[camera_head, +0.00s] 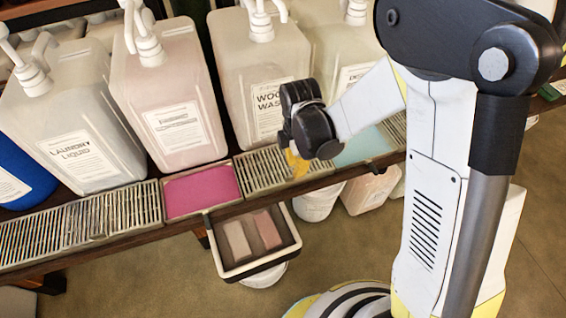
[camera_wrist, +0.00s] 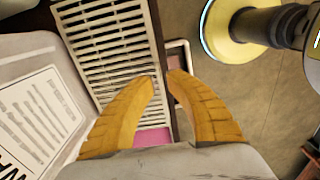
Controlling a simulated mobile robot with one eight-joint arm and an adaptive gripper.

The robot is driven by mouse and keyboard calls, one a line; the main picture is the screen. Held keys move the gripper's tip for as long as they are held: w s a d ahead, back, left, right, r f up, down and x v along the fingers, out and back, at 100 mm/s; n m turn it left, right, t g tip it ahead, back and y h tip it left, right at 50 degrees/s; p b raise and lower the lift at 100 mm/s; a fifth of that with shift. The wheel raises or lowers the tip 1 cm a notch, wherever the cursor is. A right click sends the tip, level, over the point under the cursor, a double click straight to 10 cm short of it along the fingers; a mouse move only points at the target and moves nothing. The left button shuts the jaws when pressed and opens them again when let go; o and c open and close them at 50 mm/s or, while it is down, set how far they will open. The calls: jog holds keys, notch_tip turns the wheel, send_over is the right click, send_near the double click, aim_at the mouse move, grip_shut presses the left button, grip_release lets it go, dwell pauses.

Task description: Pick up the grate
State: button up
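A pale slatted grate (camera_head: 268,171) lies in the shelf's front strip, between a pink panel and a teal panel. It also shows in the wrist view (camera_wrist: 112,38), with its long frame edge running beside my fingers. My gripper (camera_head: 297,166) is over the grate's right part in the head view. In the wrist view my gripper's yellow fingers (camera_wrist: 161,76) are parted by a narrow gap. One fingertip overlaps the grate's edge and the other is over the shelf's front edge. I see nothing held; contact with the grate is unclear.
Large pump containers (camera_head: 262,75) stand close behind the strip. The pink panel (camera_head: 201,191) is left of the grate, the teal panel (camera_head: 362,147) right. More grates (camera_head: 82,222) lie farther along. An open bin (camera_head: 255,244) hangs below the shelf front.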

aim_at(292, 178)
jog(key=f+b, duration=0.1)
jog(key=f, duration=0.1)
jog(key=f+b, duration=0.1)
jog(key=f, duration=0.1)
jog(key=f+b, duration=0.1)
jog(key=shift+a+f, duration=0.4)
jog(key=shift+r, duration=0.1)
grip_shut()
